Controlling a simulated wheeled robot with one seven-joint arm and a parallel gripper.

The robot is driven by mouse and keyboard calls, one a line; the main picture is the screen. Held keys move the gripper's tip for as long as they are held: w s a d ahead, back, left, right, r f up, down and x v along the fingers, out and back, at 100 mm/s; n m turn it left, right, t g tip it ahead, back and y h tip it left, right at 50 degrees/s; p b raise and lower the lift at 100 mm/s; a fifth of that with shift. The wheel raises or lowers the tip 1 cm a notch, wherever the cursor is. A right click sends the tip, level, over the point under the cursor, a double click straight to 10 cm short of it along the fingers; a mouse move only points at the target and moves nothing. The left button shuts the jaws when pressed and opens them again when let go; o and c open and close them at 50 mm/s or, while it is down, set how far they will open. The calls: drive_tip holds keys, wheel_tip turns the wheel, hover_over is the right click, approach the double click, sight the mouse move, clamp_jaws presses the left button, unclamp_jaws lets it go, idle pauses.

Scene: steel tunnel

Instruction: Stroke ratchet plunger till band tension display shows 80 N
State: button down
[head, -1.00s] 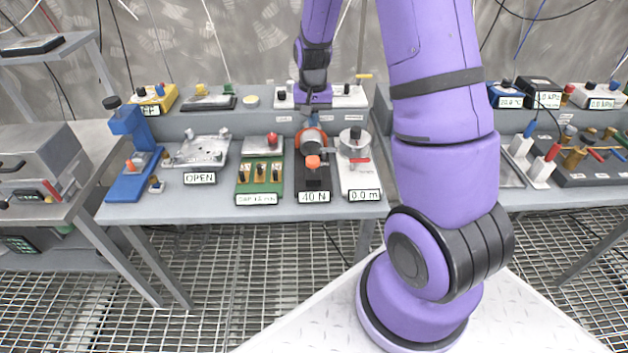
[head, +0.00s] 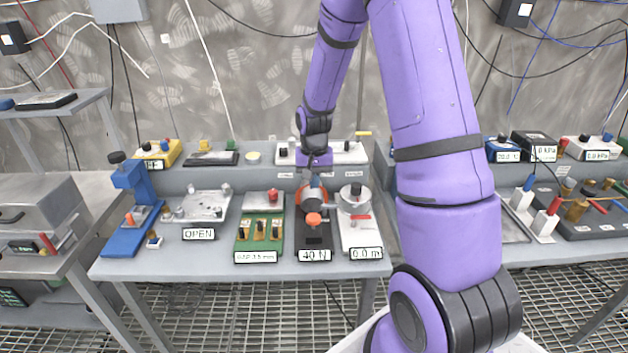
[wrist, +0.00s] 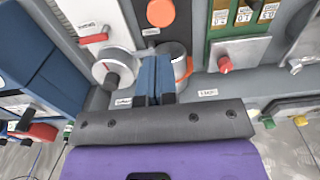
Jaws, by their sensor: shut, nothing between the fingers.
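The band tension unit is a narrow dark base (head: 313,240) on the bench, with a display (head: 315,255) reading 40 N. An orange round knob (head: 313,219), apparently the plunger's, stands toward its front; it also shows in the wrist view (wrist: 160,13). Behind it is a grey drum with an orange band (head: 302,194), partly hidden by my gripper in the wrist view (wrist: 181,65). My gripper (head: 316,184) is shut and empty, pointing down at the drum. In the wrist view its blue fingers (wrist: 155,62) lie together in front of the drum, short of the knob. Contact cannot be told.
A white unit (head: 360,235) reading 0.0 m, with a grey dial and red lever, stands close on the right. A green switch panel (head: 259,235) is close on the left. An OPEN plate (head: 199,208) and blue press (head: 130,225) stand further left. A raised shelf runs behind.

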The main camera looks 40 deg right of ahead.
sight(314, 217)
wheel_tip(314, 217, down, 11)
drive_tip(key=shift+r, duration=0.15)
idle(0.5)
drive_tip(key=shift+s+f, duration=0.1)
drive_tip(key=shift+f, duration=1.3)
wheel_tip(314, 217, up, 14)
drive_tip(key=shift+r, duration=0.15)
idle(1.4)
wheel_tip(314, 217, up, 3)
drive_tip(key=shift+f, duration=0.2)
